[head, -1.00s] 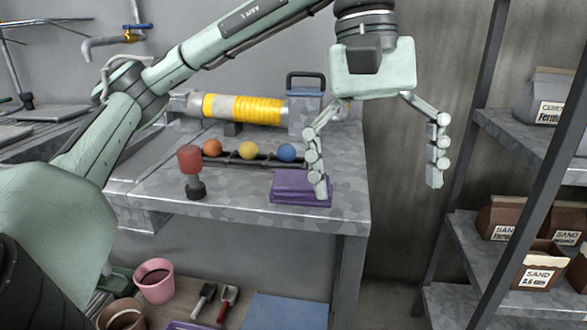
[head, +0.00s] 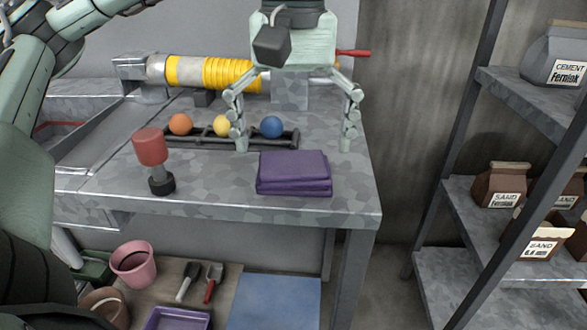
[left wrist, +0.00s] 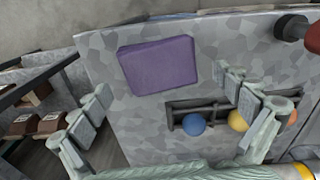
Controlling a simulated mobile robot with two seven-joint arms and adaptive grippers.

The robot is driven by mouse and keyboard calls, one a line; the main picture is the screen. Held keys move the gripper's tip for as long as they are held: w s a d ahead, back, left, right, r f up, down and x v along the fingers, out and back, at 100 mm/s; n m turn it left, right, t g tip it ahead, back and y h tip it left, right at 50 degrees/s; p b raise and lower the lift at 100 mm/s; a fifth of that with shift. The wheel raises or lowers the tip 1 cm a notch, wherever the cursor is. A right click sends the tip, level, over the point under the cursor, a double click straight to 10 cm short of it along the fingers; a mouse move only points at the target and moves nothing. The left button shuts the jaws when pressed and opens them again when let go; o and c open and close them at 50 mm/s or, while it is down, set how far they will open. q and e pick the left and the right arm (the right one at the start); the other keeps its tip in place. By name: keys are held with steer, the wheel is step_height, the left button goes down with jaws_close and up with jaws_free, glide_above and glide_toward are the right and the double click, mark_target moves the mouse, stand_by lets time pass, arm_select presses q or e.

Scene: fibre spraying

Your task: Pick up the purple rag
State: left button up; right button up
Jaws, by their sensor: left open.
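The purple rag (head: 294,172) lies folded in a flat stack on the grey table, near its front right corner. It also shows whole in the left wrist view (left wrist: 158,65). My left gripper (head: 295,146) is open and empty, its fingers spread wide. In the head view its fingertips are just behind the rag, one towards each side of it. In the left wrist view the fingers (left wrist: 165,92) are apart, with the rag ahead of the gap between them. My right gripper is in neither view.
A rack with an orange, a yellow and a blue ball (head: 271,127) lies behind the rag. A red-topped tool (head: 151,150) stands to the left. A yellow-banded cylinder (head: 215,74) lies at the back. A shelf (head: 455,215) with bags stands right of the table (head: 215,190).

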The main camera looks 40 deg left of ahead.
mark_target(293, 162)
arm_select(q)
steer(key=shift+d+f, duration=0.1)
steer(key=shift+f, duration=1.45)
steer(key=shift+c, duration=0.5)
steer(key=c, duration=0.9)
steer(key=shift+r, duration=0.1)
steer(key=shift+c, duration=0.2)
